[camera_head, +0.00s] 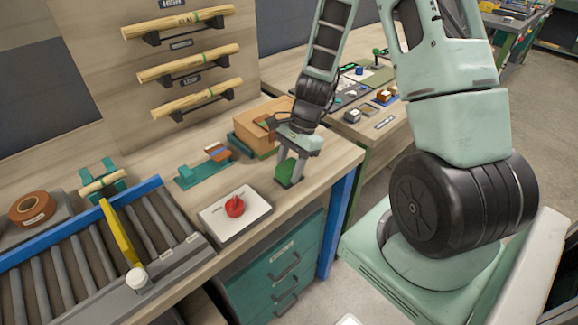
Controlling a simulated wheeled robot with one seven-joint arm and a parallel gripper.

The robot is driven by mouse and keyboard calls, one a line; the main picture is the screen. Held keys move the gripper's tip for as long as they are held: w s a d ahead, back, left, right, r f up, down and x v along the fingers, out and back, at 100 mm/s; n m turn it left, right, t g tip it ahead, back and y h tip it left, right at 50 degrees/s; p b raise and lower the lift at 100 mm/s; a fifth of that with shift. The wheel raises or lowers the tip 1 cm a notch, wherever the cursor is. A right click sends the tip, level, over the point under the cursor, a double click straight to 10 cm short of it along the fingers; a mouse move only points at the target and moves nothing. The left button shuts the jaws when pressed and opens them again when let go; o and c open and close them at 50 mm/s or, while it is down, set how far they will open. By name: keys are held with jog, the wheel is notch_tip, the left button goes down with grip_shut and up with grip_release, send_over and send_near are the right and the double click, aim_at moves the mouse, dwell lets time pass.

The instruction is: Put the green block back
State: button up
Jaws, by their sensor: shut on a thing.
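The green block (286,174) is at the right end of the wooden bench, near its front edge. My gripper (291,168) points down over it and is shut on it, with a grey finger at each side. The fingers hide part of the block. I cannot tell whether its underside touches the bench top or hangs just above it.
A wooden box (257,124) stands just behind my gripper. A green stand with a brown and blue piece (204,166) lies left of it. A white panel with a red knob (235,207) is at the front edge. A roller conveyor (90,250) with a yellow bar fills the left. Turned wood pieces (180,22) rest on wall racks. Some bench top between the knob panel and the block is clear.

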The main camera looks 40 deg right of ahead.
jog(key=shift+f, duration=0.15)
jog(key=o, duration=0.9)
jog(key=v, duration=1.2)
jog(key=s+a+r+n+g+h, duration=0.1)
jog(key=s+a+r+n, duration=0.1)
jog(key=a+n, duration=0.5)
jog(key=s+a+r+n+h, duration=0.1)
jog(key=s+a+r+n, duration=0.2)
jog(key=a, duration=0.7)
jog(key=s+a+n, duration=0.3)
jog(key=s+n, duration=0.1)
jog(key=n, duration=0.1)
jog(key=s+a+n+h, duration=0.1)
jog(key=s+a+n, duration=0.2)
jog(key=s+n, duration=0.1)
jog(key=s+a+r+n+t, duration=0.1)
jog(key=s+a+n, duration=0.3)
jog(key=s+n, duration=0.1)
jog(key=shift+n+h, duration=0.4)
jog(key=shift+n, duration=0.3)
